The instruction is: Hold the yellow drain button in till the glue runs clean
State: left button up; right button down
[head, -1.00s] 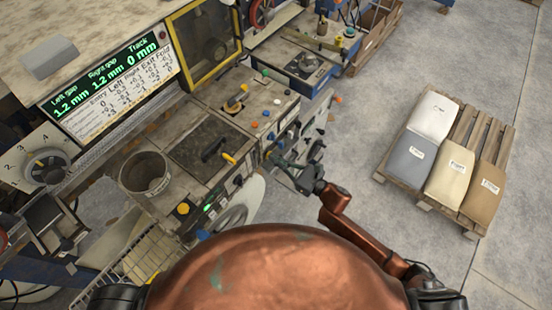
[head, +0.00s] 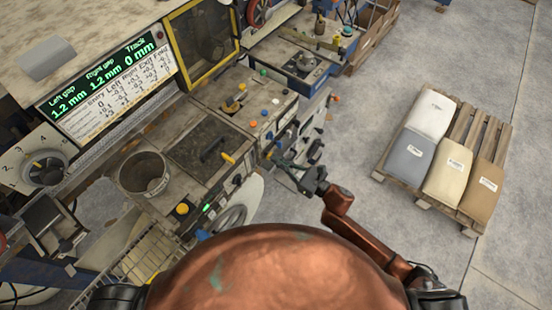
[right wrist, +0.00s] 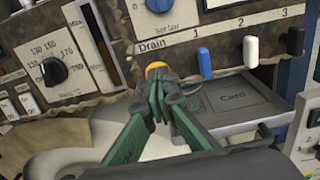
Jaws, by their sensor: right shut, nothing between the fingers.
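The yellow drain button (right wrist: 155,69) shows in the right wrist view, just below the word "Drain" on the machine's front panel. My right gripper (right wrist: 160,90) is shut and empty, with its green fingertips right at the button and covering its lower part. I cannot tell how far in the button is. In the head view the right gripper (head: 276,160) is small and reaches the machine's right-hand front from the right. The button cannot be made out there. My left gripper is not in view. I cannot make out any glue flow.
Blue (right wrist: 204,62) and white (right wrist: 250,52) levers stand right of the button, and a black dial (right wrist: 50,71) is to its left.

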jog(key=b+v, duration=0.1)
jog(key=v, duration=1.1)
jog(key=shift+s+d, duration=0.2)
jog(key=shift+d, duration=0.05)
jog(key=shift+r, duration=0.1)
